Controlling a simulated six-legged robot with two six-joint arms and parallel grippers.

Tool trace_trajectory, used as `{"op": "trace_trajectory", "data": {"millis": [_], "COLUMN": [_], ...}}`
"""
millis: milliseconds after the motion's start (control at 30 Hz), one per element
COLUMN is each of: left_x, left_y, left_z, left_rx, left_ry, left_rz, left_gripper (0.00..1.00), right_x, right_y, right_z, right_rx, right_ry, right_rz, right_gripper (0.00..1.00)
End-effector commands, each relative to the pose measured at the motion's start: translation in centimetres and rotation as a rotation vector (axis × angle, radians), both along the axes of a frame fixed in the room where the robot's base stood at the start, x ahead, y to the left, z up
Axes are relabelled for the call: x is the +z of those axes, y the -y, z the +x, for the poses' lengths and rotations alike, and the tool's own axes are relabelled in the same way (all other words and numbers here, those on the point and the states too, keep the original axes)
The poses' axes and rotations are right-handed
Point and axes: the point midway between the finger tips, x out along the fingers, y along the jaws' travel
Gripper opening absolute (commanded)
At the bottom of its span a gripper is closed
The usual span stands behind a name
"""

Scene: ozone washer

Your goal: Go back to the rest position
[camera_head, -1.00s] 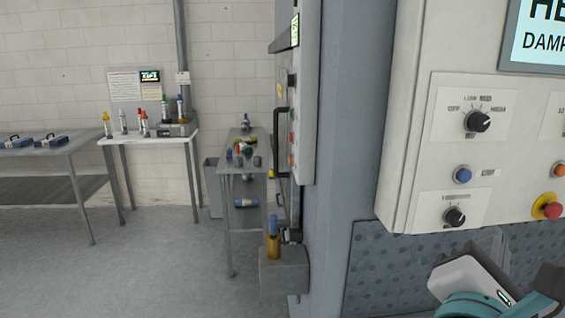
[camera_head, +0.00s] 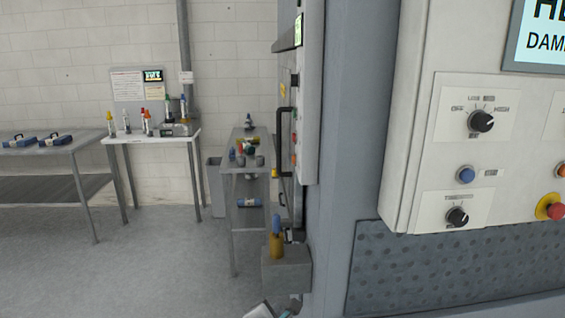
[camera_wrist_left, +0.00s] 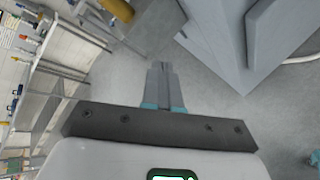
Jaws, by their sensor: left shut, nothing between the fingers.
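My left gripper (camera_wrist_left: 160,68) shows in the left wrist view with its two grey fingers together and nothing between them. The fingers point at open grey floor and touch nothing. In the head view only a small part of it (camera_head: 272,309) shows at the bottom edge, below the grey block beside the machine. My right gripper is not in the head view.
The machine's control panel (camera_head: 455,130) with knobs and buttons fills the right. A yellow-and-blue bottle (camera_head: 276,240) stands on a grey block (camera_head: 286,270). A narrow table (camera_head: 240,165) and a white table (camera_head: 165,138) hold bottles. Floor at left is clear.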

Motion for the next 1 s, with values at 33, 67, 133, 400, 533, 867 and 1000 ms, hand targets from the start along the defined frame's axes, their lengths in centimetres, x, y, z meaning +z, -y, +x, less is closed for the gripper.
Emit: {"op": "trace_trajectory", "data": {"millis": [33, 67, 133, 400, 533, 867, 1000], "left_x": [-3.9, -6.0, -10.8, -25.7, -27.9, -27.2, -27.2], "left_y": [-2.7, -4.1, -7.0, -13.6, -11.9, -10.0, -10.0], "left_z": [-0.7, -1.4, -3.4, -18.7, -28.2, -32.5, -32.4], "left_rx": [-0.003, -0.015, -0.058, -0.544, -1.059, -1.65, -1.66], "left_ry": [-0.069, -0.107, -0.199, -0.54, -0.528, -0.211, -0.2], "left_rz": [0.066, 0.106, 0.199, 0.524, 0.664, 0.915, 0.926], "left_gripper": [0.0, 0.0, 0.0, 0.0, 0.0, 0.0, 0.0], "right_x": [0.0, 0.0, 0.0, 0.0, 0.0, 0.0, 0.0], "right_y": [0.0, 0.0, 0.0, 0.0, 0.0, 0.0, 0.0], "right_z": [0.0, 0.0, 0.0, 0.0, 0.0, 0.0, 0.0], "right_rx": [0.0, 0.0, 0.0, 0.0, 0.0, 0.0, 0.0], "right_ry": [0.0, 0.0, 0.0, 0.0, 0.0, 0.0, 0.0], "right_rz": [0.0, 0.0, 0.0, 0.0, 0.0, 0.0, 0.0], "right_gripper": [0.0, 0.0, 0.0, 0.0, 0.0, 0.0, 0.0]}}
